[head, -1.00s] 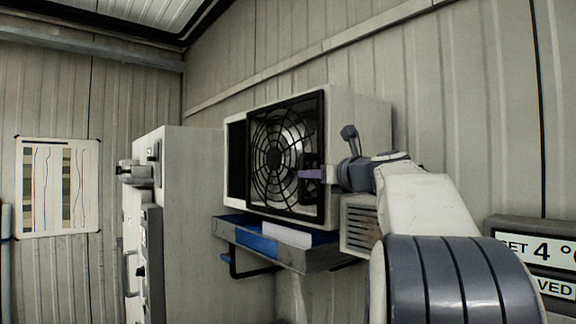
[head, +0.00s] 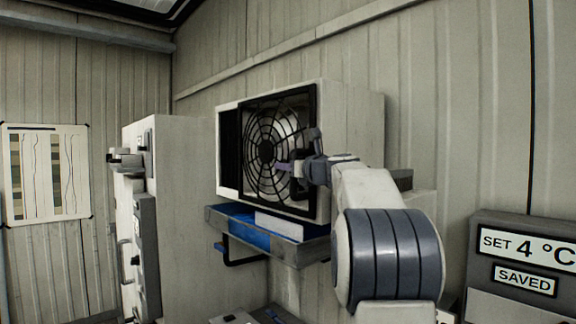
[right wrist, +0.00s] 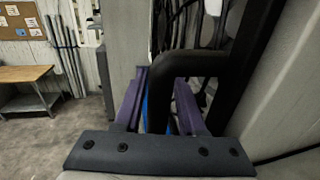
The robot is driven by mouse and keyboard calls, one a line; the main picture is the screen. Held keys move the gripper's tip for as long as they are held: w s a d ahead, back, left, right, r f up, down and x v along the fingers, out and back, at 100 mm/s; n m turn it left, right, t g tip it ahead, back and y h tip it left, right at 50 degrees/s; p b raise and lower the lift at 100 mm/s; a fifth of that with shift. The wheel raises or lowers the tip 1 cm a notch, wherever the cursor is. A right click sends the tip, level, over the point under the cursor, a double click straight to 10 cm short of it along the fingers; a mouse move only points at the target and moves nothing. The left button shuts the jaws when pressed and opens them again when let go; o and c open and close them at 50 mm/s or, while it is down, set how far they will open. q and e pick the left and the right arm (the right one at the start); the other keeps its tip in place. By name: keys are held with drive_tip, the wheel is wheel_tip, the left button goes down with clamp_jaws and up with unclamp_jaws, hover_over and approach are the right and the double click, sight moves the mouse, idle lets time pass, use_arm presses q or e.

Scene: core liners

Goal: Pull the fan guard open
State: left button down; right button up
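The fan guard (head: 266,149) is a round black wire grille in a square black frame, on the front of a white box unit fixed to the wall. My right gripper (head: 288,168) is at the right part of the guard. In the right wrist view, the black bar handle (right wrist: 186,66) runs down between the purple fingers of my right gripper (right wrist: 165,105). The fingers are apart, with a gap visible beside the bar on the left. My left gripper is not in view.
A grey shelf bracket with a blue tray (head: 240,237) hangs just below the unit. A tall white cabinet (head: 178,190) stands to the left. A display panel (head: 525,255) is at the right. A wooden bench (right wrist: 25,75) stands at the far left in the wrist view.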

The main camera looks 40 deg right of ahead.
drive_tip(key=shift+c, duration=0.2)
clamp_jaws()
idle(1.1)
